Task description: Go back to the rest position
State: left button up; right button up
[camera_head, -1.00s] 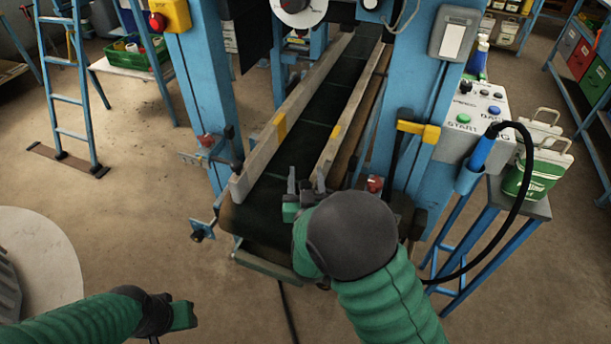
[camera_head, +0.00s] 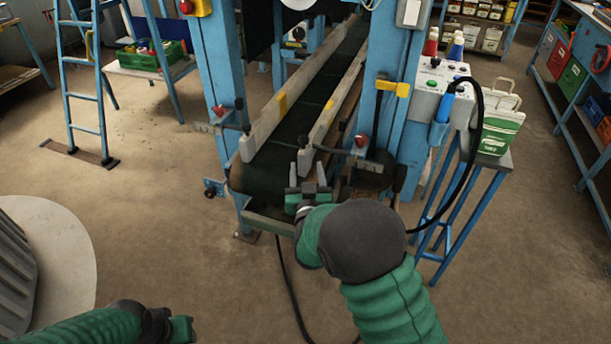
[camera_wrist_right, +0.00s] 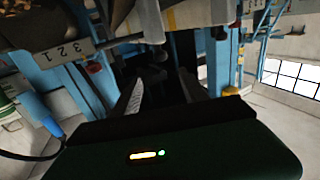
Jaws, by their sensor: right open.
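My right gripper (camera_head: 307,178) is open and empty at the near end of the dark conveyor belt (camera_head: 318,100). Its two grey fingers point up the belt between the two guide rails. Nothing shows between them. My left arm comes in at the bottom left, and its gripper (camera_head: 181,328) is low over the bare floor, partly cut by the frame's lower edge. I cannot make out its fingers.
Blue machine posts (camera_head: 389,75) flank the belt, with a yellow-handled clamp (camera_head: 393,88) on the right one. A control box (camera_head: 437,92), a black hose and sacks (camera_head: 498,125) stand on the right. A blue ladder (camera_head: 83,80) is at left.

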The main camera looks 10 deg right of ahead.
jog(key=s+d+f+n+g+y, duration=0.15)
jog(key=s+f+g, duration=0.3)
jog(key=s, duration=0.55)
jog(key=s+d+f+g+y, duration=0.1)
jog(key=s+d+f+g, duration=0.3)
jog(key=s, duration=0.6)
jog(key=s+a+f+n+g+y, duration=0.1)
jog(key=s+f+g, duration=0.2)
jog(key=s+g, duration=0.55)
pick_arm(q)
jog(key=w+p+v, duration=0.3)
jog(key=p+v, duration=0.9)
jog(key=p, duration=0.1)
jog(key=shift+w+r, duration=0.15)
jog(key=shift+r, duration=0.65)
pick_arm(e)
notch_tip(320, 180, up, 13)
jog(key=s+t, duration=0.2)
jog(key=shift+s+r, duration=0.2)
jog(key=shift+s, duration=0.05)
jog(key=shift+d, duration=0.1)
